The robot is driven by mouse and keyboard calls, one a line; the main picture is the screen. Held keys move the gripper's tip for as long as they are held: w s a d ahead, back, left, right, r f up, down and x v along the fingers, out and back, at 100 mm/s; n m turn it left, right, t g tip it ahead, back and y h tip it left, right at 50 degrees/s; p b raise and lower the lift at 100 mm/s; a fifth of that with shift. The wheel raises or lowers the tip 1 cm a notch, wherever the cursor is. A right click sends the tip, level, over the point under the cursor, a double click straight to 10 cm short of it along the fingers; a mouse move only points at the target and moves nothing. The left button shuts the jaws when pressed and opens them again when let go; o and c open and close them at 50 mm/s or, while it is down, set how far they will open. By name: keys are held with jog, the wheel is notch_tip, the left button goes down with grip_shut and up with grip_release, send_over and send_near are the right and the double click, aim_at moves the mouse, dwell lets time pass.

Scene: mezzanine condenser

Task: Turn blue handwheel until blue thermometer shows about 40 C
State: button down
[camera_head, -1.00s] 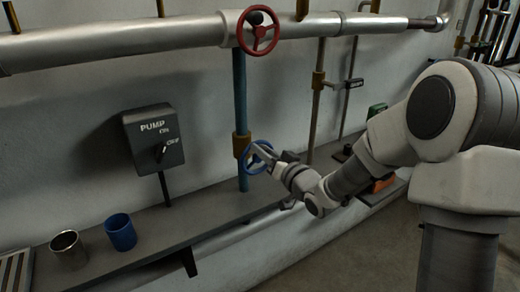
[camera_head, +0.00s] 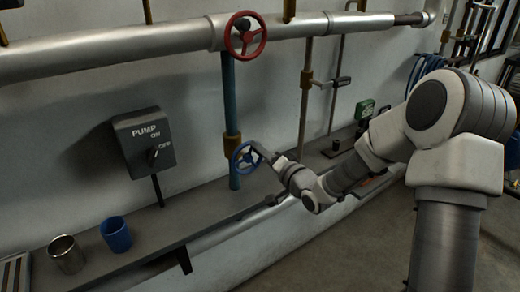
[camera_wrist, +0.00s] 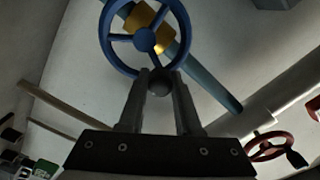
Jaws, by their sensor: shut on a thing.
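The blue handwheel (camera_head: 243,158) sits on a brass valve (camera_head: 231,146) on the blue vertical pipe (camera_head: 229,95). In the wrist view the blue handwheel (camera_wrist: 146,38) fills the top centre, with its spokes and hub facing me. My gripper (camera_head: 258,150) is at the wheel's right side. In the wrist view my gripper (camera_wrist: 159,80) is shut on a dark round knob at the wheel's lower rim. I cannot make out a blue thermometer or any reading in these frames.
A red handwheel (camera_head: 245,35) is on the large pipe above. A pump switch box (camera_head: 144,142) is on the wall to the left. A blue cup (camera_head: 116,235) and a metal cup (camera_head: 66,254) stand on the shelf (camera_head: 200,213). Open floor lies to the lower right.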

dwell(0.3)
jog(key=c, duration=0.6)
grip_release()
jog(key=v, duration=1.7)
jog(key=shift+s+d+p, duration=0.2)
jog(key=shift+p, duration=0.15)
